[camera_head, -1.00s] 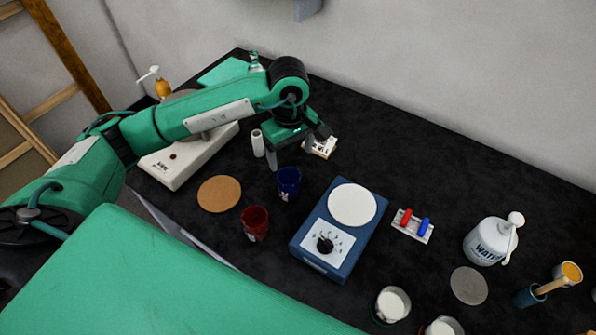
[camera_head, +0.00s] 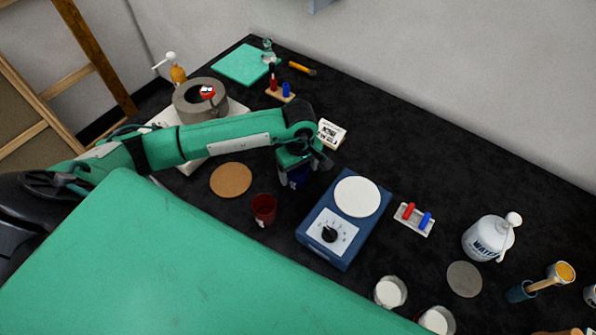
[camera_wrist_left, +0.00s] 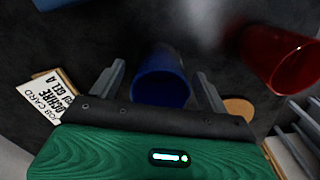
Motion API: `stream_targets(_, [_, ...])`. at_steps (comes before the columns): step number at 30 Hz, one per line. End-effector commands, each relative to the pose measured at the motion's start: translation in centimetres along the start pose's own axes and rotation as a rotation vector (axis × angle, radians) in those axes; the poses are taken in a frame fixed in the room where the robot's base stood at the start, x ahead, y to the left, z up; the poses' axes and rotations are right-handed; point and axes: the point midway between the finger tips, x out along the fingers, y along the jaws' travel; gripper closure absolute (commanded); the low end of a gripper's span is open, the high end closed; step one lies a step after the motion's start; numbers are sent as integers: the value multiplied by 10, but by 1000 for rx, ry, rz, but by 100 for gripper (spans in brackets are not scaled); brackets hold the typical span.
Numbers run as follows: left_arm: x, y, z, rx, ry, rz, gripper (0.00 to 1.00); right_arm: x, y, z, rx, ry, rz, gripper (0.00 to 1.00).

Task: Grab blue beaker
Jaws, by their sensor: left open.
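The blue beaker (camera_head: 298,179) stands on the black table, mostly hidden under my left gripper in the head view. In the left wrist view the blue beaker (camera_wrist_left: 162,84) lies between the two grey fingers, its open rim facing the camera. My left gripper (camera_head: 304,174) is open, with one finger on each side of the beaker. In the left wrist view the gripper (camera_wrist_left: 161,85) shows a gap beside the beaker; I cannot tell whether either finger touches it. My right gripper is not in view.
A red beaker (camera_head: 264,211) stands close by, left of the blue one. A blue hotplate-like device (camera_head: 319,258) is to the right. A cork disc (camera_head: 231,180) lies to the left and a printed card (camera_head: 332,133) behind. The table's back right is clear.

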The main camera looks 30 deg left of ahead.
Motion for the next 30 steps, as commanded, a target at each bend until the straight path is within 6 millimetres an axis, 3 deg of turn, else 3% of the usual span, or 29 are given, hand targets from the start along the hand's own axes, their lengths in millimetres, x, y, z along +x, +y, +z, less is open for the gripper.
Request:
stream_targets(1, [2, -2, 1, -1, -2, -2, 23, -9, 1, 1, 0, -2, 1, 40])
stream_targets(6, [22, -1, 0, -1, 0, 0, 23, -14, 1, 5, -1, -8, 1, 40])
stream_targets(13, [26, -1, 0, 0, 0, 1, 23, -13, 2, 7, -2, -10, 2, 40])
stream_targets(14, [26, -1, 0, 0, 0, 1, 24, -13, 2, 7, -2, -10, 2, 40])
stream_targets(21, [25, -1, 0, 0, 1, 1, 72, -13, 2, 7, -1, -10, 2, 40])
stream_targets(30, [25, 0, 0, 0, 1, 1, 71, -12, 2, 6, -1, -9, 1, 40])
